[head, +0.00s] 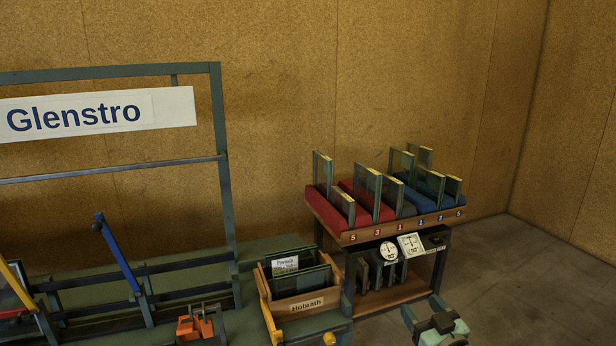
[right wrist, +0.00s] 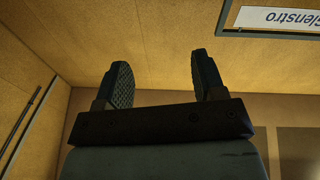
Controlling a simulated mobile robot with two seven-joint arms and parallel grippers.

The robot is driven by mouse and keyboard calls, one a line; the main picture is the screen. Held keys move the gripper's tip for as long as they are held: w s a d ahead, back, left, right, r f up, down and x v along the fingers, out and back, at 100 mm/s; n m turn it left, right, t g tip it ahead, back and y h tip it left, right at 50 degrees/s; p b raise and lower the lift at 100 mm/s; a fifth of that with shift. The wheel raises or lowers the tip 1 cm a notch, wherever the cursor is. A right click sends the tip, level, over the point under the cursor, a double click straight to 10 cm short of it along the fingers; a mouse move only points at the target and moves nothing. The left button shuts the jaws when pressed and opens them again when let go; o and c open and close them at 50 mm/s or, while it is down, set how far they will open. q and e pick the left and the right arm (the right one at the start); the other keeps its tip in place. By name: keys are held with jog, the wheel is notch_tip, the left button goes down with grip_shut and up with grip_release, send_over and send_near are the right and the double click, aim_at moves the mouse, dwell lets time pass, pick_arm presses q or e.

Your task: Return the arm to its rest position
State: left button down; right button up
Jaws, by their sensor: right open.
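My right gripper (head: 423,310) is at the bottom right of the head view, beside the front right of the dark stand. In the right wrist view its two dark ribbed fingers (right wrist: 160,78) are wide apart, with only the tan wall behind and nothing between them. The gripper appears clear of the rack and the crate. My left gripper is not in view.
A rack (head: 400,229) with glass panes on red, grey and blue pads tops a dark stand (head: 440,262) with dials. A wooden crate (head: 304,303) labelled Hobrath holds panes. The Glenstro frame (head: 222,150) stands left. Floor (head: 540,280) at right is clear.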

jog(key=s+a+y+b, duration=0.1)
jog(key=s+a, duration=0.4)
jog(key=s, duration=0.3)
jog(key=s+a+y, duration=0.2)
jog(key=s+a, duration=0.2)
jog(key=s, duration=0.4)
jog(key=s+a+r+m+g+y, duration=0.1)
jog(key=s+a+r, duration=0.1)
jog(key=s, duration=0.4)
jog(key=s+a+r, duration=0.2)
jog(key=s+r, duration=0.1)
jog(key=s, duration=0.3)
pick_arm(q)
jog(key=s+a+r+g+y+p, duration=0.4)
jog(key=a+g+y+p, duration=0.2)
jog(key=p, duration=3.1)
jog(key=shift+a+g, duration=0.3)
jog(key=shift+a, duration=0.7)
pick_arm(e)
jog(key=s+d+r+g+h, duration=0.3)
jog(key=d+r+g+h, duration=0.2)
jog(key=d, duration=0.3)
jog(key=shift+s+r+g+h, duration=0.4)
jog(key=shift+g, duration=0.3)
jog(key=shift+d, duration=0.1)
